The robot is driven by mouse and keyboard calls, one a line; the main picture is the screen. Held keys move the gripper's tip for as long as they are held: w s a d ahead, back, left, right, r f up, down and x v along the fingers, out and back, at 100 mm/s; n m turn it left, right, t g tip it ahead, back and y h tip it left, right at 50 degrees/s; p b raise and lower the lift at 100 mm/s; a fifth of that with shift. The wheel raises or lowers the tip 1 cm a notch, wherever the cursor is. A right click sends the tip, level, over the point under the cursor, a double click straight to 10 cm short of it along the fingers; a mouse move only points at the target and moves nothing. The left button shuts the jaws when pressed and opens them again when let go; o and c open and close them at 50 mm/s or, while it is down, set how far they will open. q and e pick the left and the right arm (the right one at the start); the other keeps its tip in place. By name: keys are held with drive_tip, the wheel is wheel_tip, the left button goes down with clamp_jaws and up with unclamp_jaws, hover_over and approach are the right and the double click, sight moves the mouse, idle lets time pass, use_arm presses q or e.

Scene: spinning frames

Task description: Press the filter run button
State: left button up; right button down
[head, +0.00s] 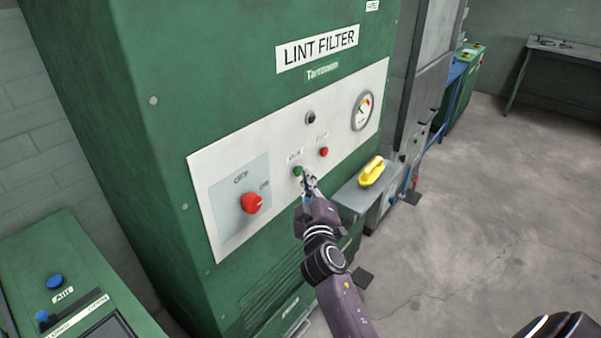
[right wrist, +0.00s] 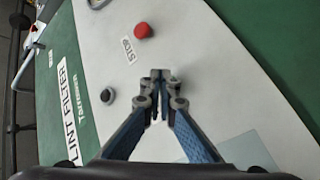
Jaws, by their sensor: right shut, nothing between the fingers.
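The green run button (head: 297,171) sits on the white panel (head: 228,170) of the green lint filter cabinet, under a small label. My right gripper (head: 307,183) is shut and empty, its tips just right of and below the green button in the head view. I cannot tell whether they touch it. In the right wrist view the shut fingertips (right wrist: 160,78) point at the panel, and no green button shows there. The red stop button (head: 323,152) is up and right of the green one; it also shows in the right wrist view (right wrist: 143,31). My left gripper is not in view.
A red rotary switch (head: 252,203) is left of the green button. A black round fitting (head: 310,118) and a gauge (head: 362,111) are higher on the panel. A yellow-handled object (head: 372,171) rests on a grey ledge to the right. Open floor lies further right.

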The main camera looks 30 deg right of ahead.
drive_tip(key=shift+w+a, duration=0.25)
drive_tip(key=shift+w, duration=0.2)
idle(0.4)
idle(0.3)
drive_tip(key=shift+s+d, duration=0.2)
drive_tip(key=shift+s, duration=0.25)
drive_tip(key=shift+s+d, duration=0.2)
drive_tip(key=shift+s, duration=0.25)
drive_tip(key=shift+s, duration=0.1)
drive_tip(key=s, duration=0.1)
drive_tip(key=s+d, duration=0.1)
drive_tip(key=s, duration=0.1)
drive_tip(key=s+d+p, duration=0.1)
drive_tip(key=shift+s, duration=0.25)
idle(0.4)
